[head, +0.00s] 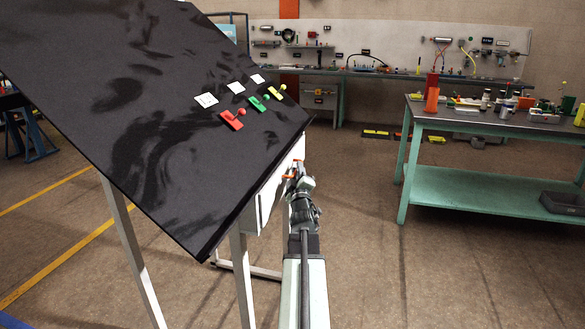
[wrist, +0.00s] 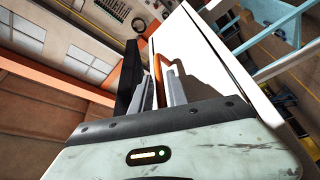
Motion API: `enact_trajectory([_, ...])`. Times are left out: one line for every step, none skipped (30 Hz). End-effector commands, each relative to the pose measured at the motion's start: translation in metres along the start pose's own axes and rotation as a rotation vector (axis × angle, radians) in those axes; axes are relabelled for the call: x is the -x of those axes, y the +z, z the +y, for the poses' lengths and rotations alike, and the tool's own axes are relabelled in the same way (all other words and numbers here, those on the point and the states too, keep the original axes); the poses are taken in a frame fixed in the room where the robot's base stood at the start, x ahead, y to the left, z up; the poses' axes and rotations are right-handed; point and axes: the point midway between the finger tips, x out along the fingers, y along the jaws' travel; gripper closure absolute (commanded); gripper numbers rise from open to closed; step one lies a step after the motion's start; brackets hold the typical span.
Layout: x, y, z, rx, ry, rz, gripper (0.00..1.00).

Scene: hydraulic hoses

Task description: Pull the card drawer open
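The card drawer (head: 265,201) is a white box front under the tilted black board (head: 150,110). In the wrist view its white face (wrist: 205,70) runs diagonally away from my gripper. An orange handle (wrist: 157,68) stands on that face. My gripper (wrist: 161,82) is at the handle, with one grey finger on each side of it. A narrow gap shows between the fingers, with the handle seen in it; firm contact is not visible. In the head view my gripper (head: 293,174) partly hides the handle and drawer front. The drawer looks closed.
Red, green and yellow pieces (head: 231,119) and white cards (head: 206,99) lie on the board. White legs (head: 241,276) hold it up. A green workbench (head: 480,130) stands at the right. The floor between is free.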

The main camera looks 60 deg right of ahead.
Motion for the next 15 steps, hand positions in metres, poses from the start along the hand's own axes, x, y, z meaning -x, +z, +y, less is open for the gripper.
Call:
enact_trajectory([-0.004, 0.0005, 0.001, 0.001, 0.0, 0.0, 0.8])
enact_trajectory([-0.0046, 0.0006, 0.0009, 0.0, 0.0, 0.001, 0.8])
enact_trajectory([-0.0051, 0.0007, 0.0008, 0.0, -0.001, 0.001, 0.8])
enact_trajectory([-0.0051, 0.0006, 0.0007, 0.0, -0.001, 0.001, 0.8])
enact_trajectory([-0.005, 0.0005, 0.0005, 0.0, -0.001, 0.001, 0.8])
enact_trajectory([-0.0047, 0.0003, 0.0003, 0.0, -0.001, 0.001, 0.8])
enact_trajectory([-0.0046, 0.0002, 0.0002, -0.001, -0.001, 0.002, 0.8])
enact_trajectory([-0.0045, 0.0001, 0.0001, -0.001, -0.001, 0.002, 0.8])
enact_trajectory([-0.0045, 0.0001, 0.0001, -0.001, -0.001, 0.002, 0.8])
enact_trajectory([-0.0045, 0.0, 0.0, -0.001, -0.001, 0.002, 0.86])
enact_trajectory([-0.0045, 0.0, 0.0, -0.001, -0.001, 0.002, 0.94])
enact_trajectory([-0.0044, 0.0, 0.0, 0.0, -0.001, 0.002, 1.0])
enact_trajectory([-0.0044, 0.0, 0.0, 0.0, -0.001, 0.002, 1.0])
enact_trajectory([-0.0044, -0.0001, -0.0001, 0.0, -0.001, 0.002, 1.0])
enact_trajectory([-0.0044, -0.0001, -0.0001, 0.0, -0.002, 0.002, 1.0])
